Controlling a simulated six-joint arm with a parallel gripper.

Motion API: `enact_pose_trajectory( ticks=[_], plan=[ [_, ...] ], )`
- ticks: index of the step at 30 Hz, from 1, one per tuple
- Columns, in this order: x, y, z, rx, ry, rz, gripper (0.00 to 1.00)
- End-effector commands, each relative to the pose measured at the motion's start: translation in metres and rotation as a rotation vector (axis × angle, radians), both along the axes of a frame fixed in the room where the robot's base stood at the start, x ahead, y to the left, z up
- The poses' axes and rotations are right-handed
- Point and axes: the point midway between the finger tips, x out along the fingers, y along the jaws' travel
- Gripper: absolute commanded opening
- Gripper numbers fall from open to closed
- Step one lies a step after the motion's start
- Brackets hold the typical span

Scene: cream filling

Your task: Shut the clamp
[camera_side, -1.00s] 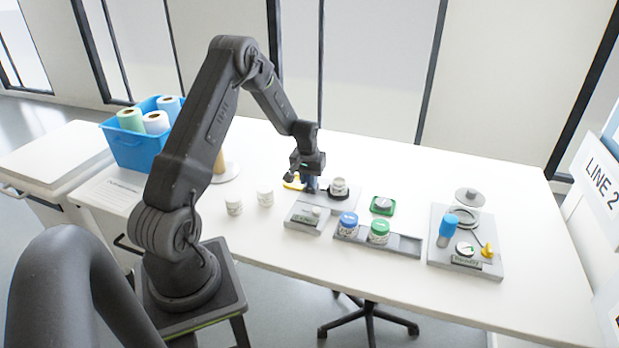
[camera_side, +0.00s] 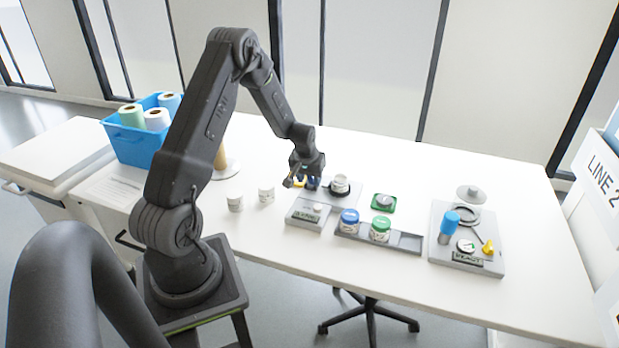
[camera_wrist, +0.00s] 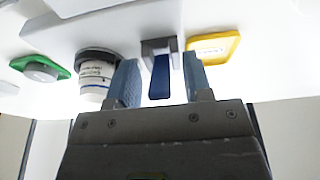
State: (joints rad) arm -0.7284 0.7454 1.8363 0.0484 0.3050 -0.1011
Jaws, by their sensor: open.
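The clamp (camera_wrist: 160,75) shows in the wrist view as a grey bracket with a dark blue lever. The lever points toward my gripper. My gripper (camera_wrist: 160,82) is open, its two blue-grey fingers on either side of the lever with visible gaps. A white jar (camera_wrist: 96,72) with a printed label sits in a dark ring beside the clamp, left of the fingers. In the side view my gripper (camera_side: 306,183) is low at the left end of the grey fixture, and the jar (camera_side: 340,183) stands to its right. The gripper mostly hides the clamp there.
A yellow-rimmed tray (camera_wrist: 213,48) lies right of the clamp, and a green-rimmed tray (camera_wrist: 40,68) left of the jar. A scale-like box (camera_side: 306,214), blue-lidded jar (camera_side: 349,221) and green-lidded jar (camera_side: 380,229) stand in front. Two white cups (camera_side: 235,202) are left.

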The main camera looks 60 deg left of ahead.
Motion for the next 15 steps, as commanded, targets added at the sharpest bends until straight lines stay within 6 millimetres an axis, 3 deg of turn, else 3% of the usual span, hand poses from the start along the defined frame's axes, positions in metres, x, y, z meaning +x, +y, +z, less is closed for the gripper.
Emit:
enact_pose_trajectory(
  ticks=[8, 15],
  plan=[
    [-0.001, -0.002, 0.012, 0.001, -0.001, 0.0, 0.46],
    [-0.01, -0.01, 0.06, 0.004, -0.005, 0.0, 0.46]
  ],
)
